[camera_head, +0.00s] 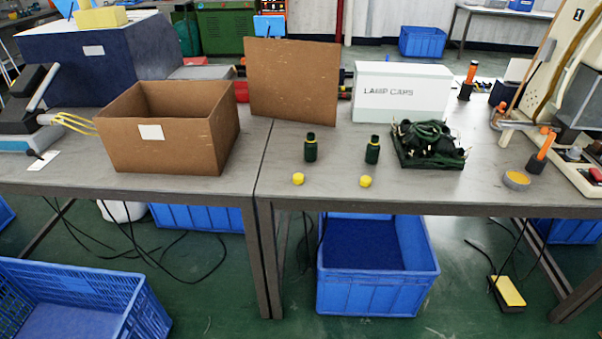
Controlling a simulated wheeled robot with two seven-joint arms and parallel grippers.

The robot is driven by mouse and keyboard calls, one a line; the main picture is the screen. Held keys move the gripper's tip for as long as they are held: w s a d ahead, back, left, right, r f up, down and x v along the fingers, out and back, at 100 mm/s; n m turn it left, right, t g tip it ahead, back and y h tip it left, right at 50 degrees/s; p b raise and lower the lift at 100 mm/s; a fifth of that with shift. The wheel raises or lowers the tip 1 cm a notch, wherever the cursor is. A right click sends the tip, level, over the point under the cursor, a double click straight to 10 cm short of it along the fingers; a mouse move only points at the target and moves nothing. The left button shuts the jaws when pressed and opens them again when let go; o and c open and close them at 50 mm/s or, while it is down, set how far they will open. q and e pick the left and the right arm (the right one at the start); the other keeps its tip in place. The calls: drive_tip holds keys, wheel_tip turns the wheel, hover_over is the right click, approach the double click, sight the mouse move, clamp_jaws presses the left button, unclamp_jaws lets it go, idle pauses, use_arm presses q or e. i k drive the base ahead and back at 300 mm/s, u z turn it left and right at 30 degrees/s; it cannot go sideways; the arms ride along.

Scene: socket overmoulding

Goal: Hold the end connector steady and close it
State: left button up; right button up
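Two dark green cylindrical connectors stand upright on the grey table in the head view. The left connector (310,148) and the right connector (372,150) stand apart, each with a narrower top. A yellow cap (298,179) lies on the table in front of the left connector. Another yellow cap (365,181) lies in front of the right connector. A dark green bundle of cable with sockets (428,144) lies right of them. Which of these is the end connector, I cannot tell for sure. Neither of my grippers shows in this view.
An open cardboard box (190,150) stands left, and a cardboard panel (293,82) stands behind the connectors. A white box marked "LAMP CAPS" (402,92) is at the back. Orange-handled tools (541,152) and a tape roll (516,180) lie right. Blue crates (378,262) sit below.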

sight(310, 144)
drive_tip(key=u, duration=0.55)
drive_tip(key=k, duration=0.65)
drive_tip(key=u, duration=0.45)
drive_tip(key=i, duration=1.05)
drive_tip(key=z, duration=1.1)
drive_tip(key=i, duration=0.4)
drive_tip(key=z, duration=0.4)
